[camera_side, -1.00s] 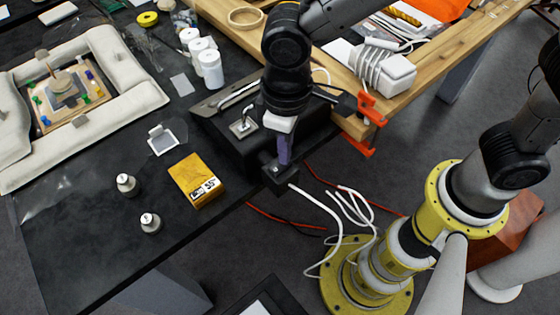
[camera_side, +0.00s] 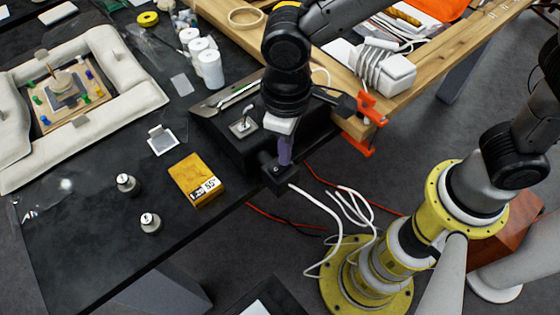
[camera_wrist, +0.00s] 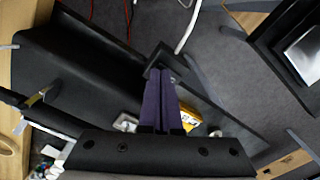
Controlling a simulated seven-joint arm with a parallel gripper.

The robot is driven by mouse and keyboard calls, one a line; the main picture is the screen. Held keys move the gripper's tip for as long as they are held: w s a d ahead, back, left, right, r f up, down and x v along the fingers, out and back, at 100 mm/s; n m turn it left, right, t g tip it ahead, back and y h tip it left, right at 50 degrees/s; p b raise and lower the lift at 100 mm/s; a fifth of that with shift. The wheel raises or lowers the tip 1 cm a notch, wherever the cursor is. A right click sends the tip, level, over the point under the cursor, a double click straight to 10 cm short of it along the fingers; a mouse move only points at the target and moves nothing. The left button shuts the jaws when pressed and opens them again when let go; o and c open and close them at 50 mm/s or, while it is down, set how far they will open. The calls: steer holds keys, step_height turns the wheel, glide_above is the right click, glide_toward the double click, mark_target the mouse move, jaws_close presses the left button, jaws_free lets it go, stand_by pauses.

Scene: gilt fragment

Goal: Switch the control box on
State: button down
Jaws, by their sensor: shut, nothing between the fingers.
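A black box (camera_side: 228,140), which seems to be the control box, sits at the table's right edge, with a metal lever (camera_side: 243,124) on a plate on top. A smaller black block (camera_side: 280,175) stands at its near right end, by a white cable. My gripper (camera_side: 284,161) points down, its purple fingers together with nothing between them, at the small block. Whether they touch it cannot be told. In the wrist view the shut fingers (camera_wrist: 158,78) overlap the block, and the black box (camera_wrist: 75,65) is at left. The fingers and arm hide part of the box.
A yellow box (camera_side: 195,180) and two metal weights (camera_side: 126,184) lie on the dark table to the left. White bottles (camera_side: 209,70) stand behind. A wooden bench (camera_side: 420,75) with an orange clamp (camera_side: 370,108) is close on the right. White cables (camera_side: 320,205) hang nearby.

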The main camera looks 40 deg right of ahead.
steer(key=shift+r, duration=3.2)
